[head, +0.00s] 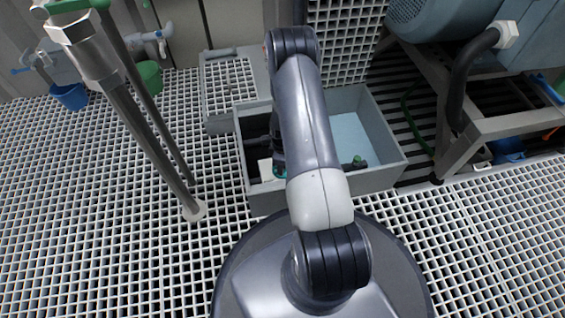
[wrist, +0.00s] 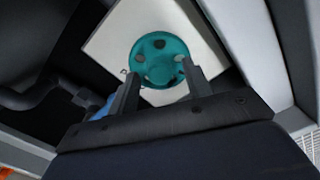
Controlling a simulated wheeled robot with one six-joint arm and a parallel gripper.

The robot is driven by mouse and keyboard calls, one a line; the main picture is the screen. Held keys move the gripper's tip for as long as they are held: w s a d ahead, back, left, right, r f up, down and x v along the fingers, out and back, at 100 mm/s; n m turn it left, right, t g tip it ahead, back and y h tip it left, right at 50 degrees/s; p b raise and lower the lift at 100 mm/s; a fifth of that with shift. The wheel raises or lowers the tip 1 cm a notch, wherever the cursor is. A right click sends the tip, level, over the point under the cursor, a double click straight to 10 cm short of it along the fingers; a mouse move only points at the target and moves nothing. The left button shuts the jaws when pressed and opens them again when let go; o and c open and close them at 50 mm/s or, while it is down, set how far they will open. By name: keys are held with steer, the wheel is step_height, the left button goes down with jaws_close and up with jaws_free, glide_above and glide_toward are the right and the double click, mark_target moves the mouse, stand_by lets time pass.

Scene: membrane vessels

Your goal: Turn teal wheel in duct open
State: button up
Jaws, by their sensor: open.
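The teal wheel (wrist: 160,50) shows nearly whole in the wrist view, round with several holes, in front of a pale square plate (wrist: 112,38). My gripper (wrist: 160,70) is open, with its two dark fingers apart and their tips overlapping the wheel's lower left and lower right edge in the picture. I cannot tell whether they touch it. In the head view only a sliver of the teal wheel (head: 280,171) shows beside my arm, inside the grey open-topped duct (head: 243,165). My arm hides most of the gripper there.
The duct's walls stand close around the wheel. A dark pipe (wrist: 25,100) runs at left in the wrist view. A dark fitting with a green top (head: 355,162) sits at the duct's right. A steel pipe (head: 140,125) stands at left. A motor frame (head: 470,130) stands at right.

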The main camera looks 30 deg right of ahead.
step_height(320, 180, up, 11)
steer(key=p, duration=0.4)
steer(key=shift+f, duration=0.15)
steer(key=shift+f, duration=0.1)
step_height(320, 180, down, 11)
steer(key=b, duration=0.4)
steer(key=shift+r, duration=0.2)
